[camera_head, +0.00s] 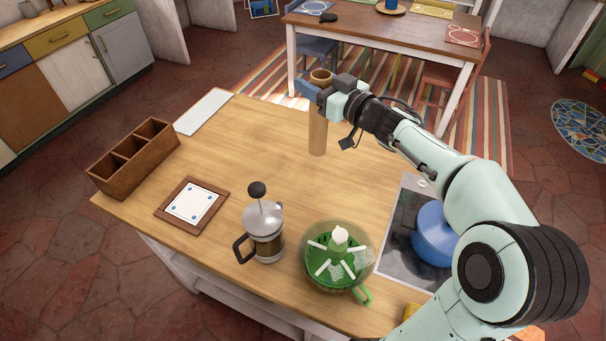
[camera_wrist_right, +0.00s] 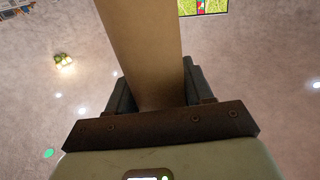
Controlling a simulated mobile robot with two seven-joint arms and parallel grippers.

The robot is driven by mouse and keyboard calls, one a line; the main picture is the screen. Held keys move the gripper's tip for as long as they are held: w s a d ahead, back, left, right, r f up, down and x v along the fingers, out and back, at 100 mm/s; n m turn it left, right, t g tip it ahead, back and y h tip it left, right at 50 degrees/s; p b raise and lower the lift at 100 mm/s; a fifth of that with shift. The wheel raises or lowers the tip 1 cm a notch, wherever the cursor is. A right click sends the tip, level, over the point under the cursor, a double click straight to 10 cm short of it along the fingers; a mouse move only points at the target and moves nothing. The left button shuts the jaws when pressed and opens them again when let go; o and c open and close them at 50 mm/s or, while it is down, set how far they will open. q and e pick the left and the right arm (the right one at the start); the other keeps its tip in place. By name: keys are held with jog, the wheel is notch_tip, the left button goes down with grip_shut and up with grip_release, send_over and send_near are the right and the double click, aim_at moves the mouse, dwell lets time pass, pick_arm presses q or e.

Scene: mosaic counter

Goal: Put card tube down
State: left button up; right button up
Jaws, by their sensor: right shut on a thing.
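The card tube (camera_head: 318,132) is tan and upright over the far part of the wooden counter (camera_head: 270,140). My right gripper (camera_head: 326,98) is shut on it near its upper end, and the tube's open top shows above the jaws. I cannot tell whether the tube's lower end touches the counter or hangs just above it. In the right wrist view the tube (camera_wrist_right: 142,45) runs up between the two fingers (camera_wrist_right: 155,95). My left gripper is not in view.
A wooden three-part box (camera_head: 135,160), a framed tile (camera_head: 190,204), a white board (camera_head: 204,111), a French press (camera_head: 265,232) and a green-based clear bowl (camera_head: 338,262) stand on the counter. A blue pot (camera_head: 433,236) sits on a dark hob (camera_head: 397,262). The counter's middle is clear.

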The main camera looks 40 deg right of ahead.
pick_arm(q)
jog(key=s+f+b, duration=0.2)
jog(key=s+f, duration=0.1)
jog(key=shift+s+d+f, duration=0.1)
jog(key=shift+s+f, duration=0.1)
pick_arm(e)
notch_tip(320, 180, down, 20)
pick_arm(q)
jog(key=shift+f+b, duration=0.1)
jog(key=shift+b, duration=0.25)
pick_arm(e)
jog(key=shift+f, duration=0.1)
jog(key=o, duration=1.3)
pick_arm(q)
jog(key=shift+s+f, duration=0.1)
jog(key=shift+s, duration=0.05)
